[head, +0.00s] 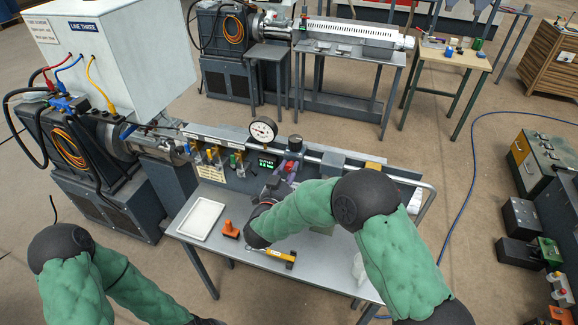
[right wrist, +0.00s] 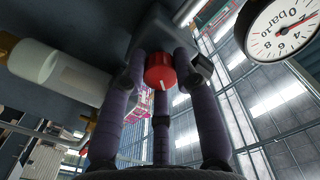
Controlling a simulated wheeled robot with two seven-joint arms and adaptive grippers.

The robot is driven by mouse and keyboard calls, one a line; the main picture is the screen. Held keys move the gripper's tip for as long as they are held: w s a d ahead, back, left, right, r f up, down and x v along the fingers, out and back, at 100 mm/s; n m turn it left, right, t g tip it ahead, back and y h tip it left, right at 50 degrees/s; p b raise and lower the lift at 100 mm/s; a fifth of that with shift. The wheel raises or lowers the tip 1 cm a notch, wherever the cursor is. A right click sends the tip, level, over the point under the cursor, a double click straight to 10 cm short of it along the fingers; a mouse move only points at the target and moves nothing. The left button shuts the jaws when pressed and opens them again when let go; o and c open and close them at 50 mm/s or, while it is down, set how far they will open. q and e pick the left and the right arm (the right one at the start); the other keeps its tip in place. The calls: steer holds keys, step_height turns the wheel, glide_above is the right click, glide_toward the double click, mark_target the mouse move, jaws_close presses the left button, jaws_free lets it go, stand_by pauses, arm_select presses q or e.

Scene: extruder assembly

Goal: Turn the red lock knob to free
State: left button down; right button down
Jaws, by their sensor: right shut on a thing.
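The red lock knob (right wrist: 160,70) has a white mark on its face and sits on a dark block in the right wrist view. In the head view it shows as a small red spot (head: 296,143) beside the lit display. My right gripper (right wrist: 161,82) has its purple-grey fingers around the knob and is shut on it. In the head view the right gripper (head: 287,170) is partly hidden by my green right arm. My left arm is at the lower left of the head view, and its gripper is out of the picture.
A round pressure gauge (head: 263,130) stands close left of the knob in the head view. A pale cylinder (right wrist: 35,62) is near the gripper.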

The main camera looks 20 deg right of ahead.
steer(key=n+p, duration=0.3)
steer(key=n, duration=0.2)
steer(key=shift+s+f+n+p, duration=0.15)
steer(key=shift+n+p, duration=0.45)
steer(key=shift+n, duration=0.7)
steer(key=shift+f, duration=0.1)
steer(key=c, duration=1)
jaws_free()
steer(key=shift+o, duration=0.2)
steer(key=v, duration=1.2)
